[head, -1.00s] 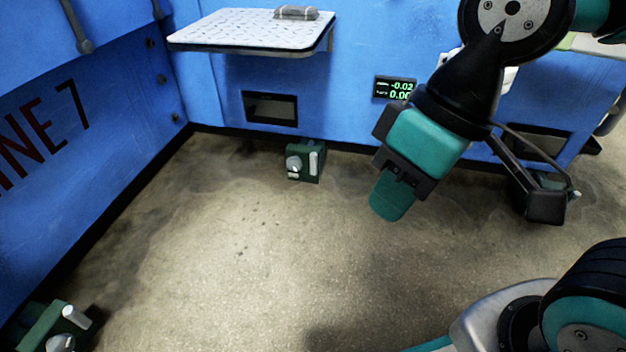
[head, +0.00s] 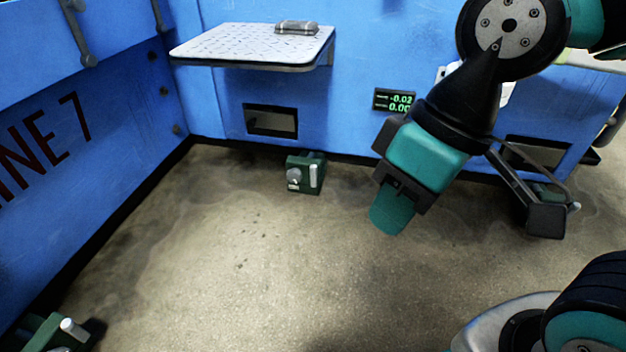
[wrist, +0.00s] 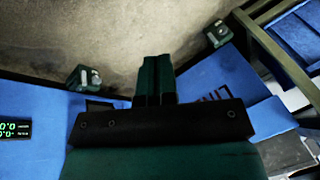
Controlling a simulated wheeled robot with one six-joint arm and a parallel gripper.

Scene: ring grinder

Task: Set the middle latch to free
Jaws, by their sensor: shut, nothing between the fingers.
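Green latch boxes with a light round knob and a pale lever sit on the floor. The one in the middle of the head view (head: 304,174) stands near the blue back wall, its pale lever upright beside the knob. Another latch box (head: 45,335) is cut off at the lower left corner. In the wrist view, two boxes show, one at left (wrist: 83,79) and one at upper right (wrist: 218,33). My gripper (head: 391,216) is shut and empty, pointing down above the floor, to the right of the middle box and apart from it. Its teal fingers also show in the wrist view (wrist: 155,62).
A patterned shelf (head: 235,45) with a metal part (head: 297,27) juts from the back wall above the box. A green-lit display (head: 394,100) hangs on that wall. A blue wall (head: 60,170) closes the left side. The floor (head: 220,270) in between is clear.

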